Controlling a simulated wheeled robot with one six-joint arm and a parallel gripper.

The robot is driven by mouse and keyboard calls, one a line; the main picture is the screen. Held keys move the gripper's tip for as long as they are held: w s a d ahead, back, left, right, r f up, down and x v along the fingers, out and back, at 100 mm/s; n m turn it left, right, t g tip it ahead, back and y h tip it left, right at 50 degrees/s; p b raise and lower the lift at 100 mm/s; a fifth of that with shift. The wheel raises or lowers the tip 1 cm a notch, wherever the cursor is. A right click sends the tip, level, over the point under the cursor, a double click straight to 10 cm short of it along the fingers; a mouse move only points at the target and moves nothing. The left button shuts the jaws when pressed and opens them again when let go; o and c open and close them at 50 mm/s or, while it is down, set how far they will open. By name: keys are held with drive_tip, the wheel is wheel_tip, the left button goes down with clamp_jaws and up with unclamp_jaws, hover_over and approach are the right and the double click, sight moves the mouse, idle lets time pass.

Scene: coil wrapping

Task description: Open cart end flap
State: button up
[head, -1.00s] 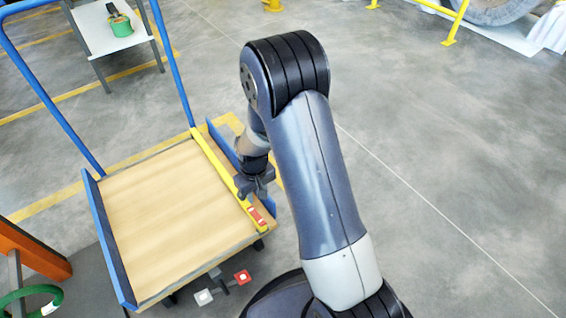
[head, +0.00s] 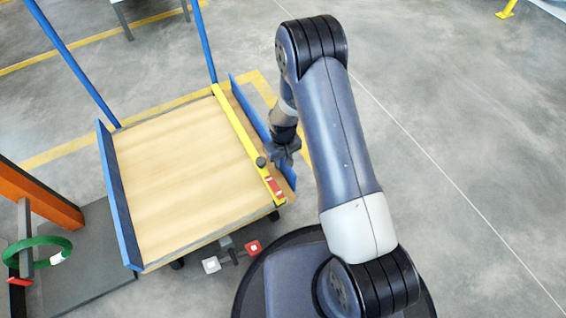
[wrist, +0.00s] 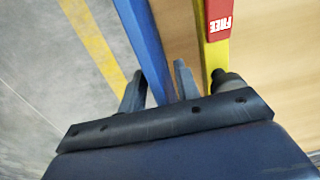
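The cart (head: 180,170) has a tan wooden deck. A long blue end flap (head: 247,108) stands along its right edge; it also shows in the wrist view (wrist: 145,40). A yellow bar (head: 236,128) with a dark knob (head: 261,161) and a red label runs just inside the flap. In the wrist view the label (wrist: 219,20) reads "FREE". My gripper (head: 284,155) is at the near part of the flap. In the wrist view my gripper's fingers (wrist: 158,75) are apart, with the flap between them. Whether they touch it is unclear.
A second blue flap (head: 118,195) stands on the cart's left edge. Blue posts (head: 70,60) rise at the far side. Red and white pedals (head: 232,256) are at the near side. An orange frame (head: 40,195) with a green ring stands at left. Floor right of my arm is clear.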

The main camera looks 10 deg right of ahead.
drive_tip(key=shift+f, duration=0.4)
drive_tip(key=shift+c, duration=0.3)
clamp_jaws()
